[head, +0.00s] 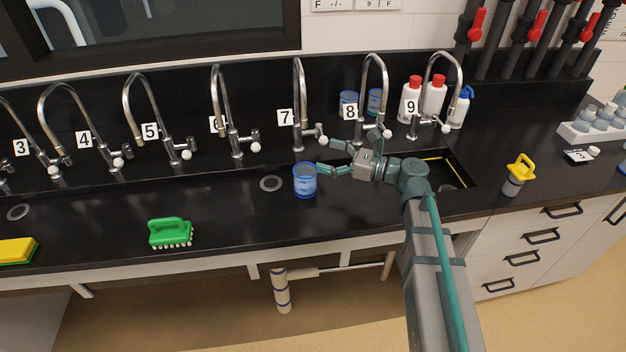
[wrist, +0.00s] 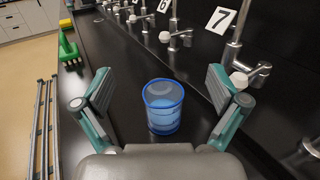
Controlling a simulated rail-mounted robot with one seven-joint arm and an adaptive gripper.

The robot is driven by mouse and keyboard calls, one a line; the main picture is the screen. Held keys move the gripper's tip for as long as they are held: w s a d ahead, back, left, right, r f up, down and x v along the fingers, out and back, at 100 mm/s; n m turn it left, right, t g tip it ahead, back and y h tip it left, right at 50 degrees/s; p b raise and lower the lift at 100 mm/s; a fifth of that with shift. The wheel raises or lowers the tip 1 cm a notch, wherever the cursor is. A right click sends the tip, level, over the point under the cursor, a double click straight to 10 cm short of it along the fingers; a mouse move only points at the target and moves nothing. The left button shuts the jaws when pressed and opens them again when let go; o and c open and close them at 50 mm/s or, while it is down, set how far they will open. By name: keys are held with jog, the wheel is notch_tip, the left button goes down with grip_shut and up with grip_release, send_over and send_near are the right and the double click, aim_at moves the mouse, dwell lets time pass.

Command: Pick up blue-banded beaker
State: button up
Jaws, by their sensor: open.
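The blue-banded beaker (head: 305,181) stands upright on the black counter, in front of the tap labelled 7. It is see-through blue with a darker rim. In the wrist view the beaker (wrist: 163,106) is centred ahead, between and a little beyond my open fingers. My gripper (head: 323,169) is at the beaker's right side in the head view, its fingers pointing left. In the wrist view my gripper (wrist: 161,92) has its two teal fingers spread wide with nothing between them. Whether a finger touches the beaker I cannot tell.
A row of numbered taps lines the back; the tap 7 (head: 298,100) is close behind the beaker. More blue beakers (head: 348,104) stand behind tap 8. A green brush (head: 170,233) lies left. A sink (head: 447,172) is under my arm.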

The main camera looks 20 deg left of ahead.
jog(key=p, duration=0.1)
send_near(295, 168)
jog(key=shift+d+f, duration=0.1)
jog(key=shift+d, duration=0.1)
jog(key=shift+a+p, duration=0.35)
jog(key=shift+a, duration=0.3)
jog(key=shift+w+a+p, duration=0.15)
jog(key=shift+a+p, duration=0.25)
jog(key=shift+a, duration=1.15)
jog(key=shift+w+a+p, duration=0.2)
jog(key=shift+a+p, duration=0.2)
jog(key=shift+a, duration=1.15)
grip_shut()
jog(key=shift+r, duration=0.4)
